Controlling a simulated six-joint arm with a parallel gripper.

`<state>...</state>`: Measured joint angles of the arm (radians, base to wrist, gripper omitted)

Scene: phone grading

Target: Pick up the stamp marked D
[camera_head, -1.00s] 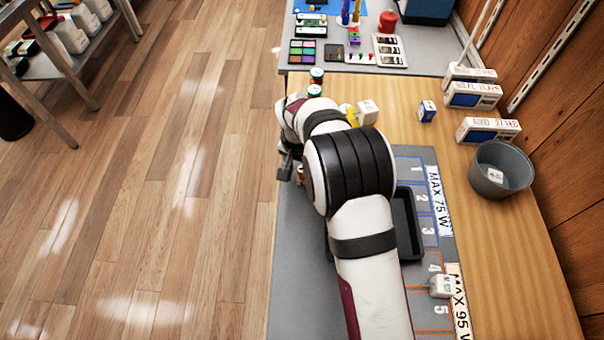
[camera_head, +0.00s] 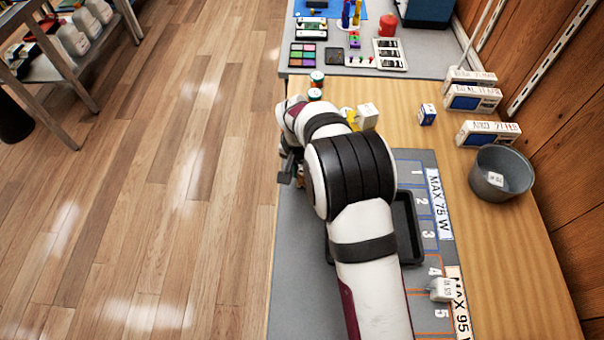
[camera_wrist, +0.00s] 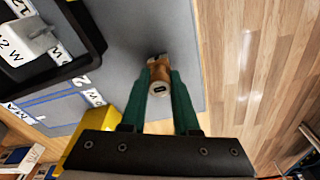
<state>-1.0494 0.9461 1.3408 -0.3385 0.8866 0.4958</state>
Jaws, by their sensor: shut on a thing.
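In the wrist view my gripper (camera_wrist: 161,82) is shut on a wooden stamp (camera_wrist: 160,68), with one green finger on each side of it. The stamp's near end has a small dark mark, and I cannot read a letter on it. The grey mat (camera_wrist: 140,28) lies behind the stamp; I cannot tell whether they touch. In the head view my arm hides most of the gripper and the held stamp. Two more stamps with coloured tops, a far one (camera_head: 317,76) and a nearer one (camera_head: 314,94), stand beyond my wrist.
A black tray (camera_head: 408,225) lies partly under my arm; the wrist view shows a white block (camera_wrist: 28,42) in it. A white charger (camera_head: 441,289) sits by row 4. A grey bin (camera_head: 500,172) and boxes (camera_head: 488,132) stand at the right. The bench edge drops to floor at left.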

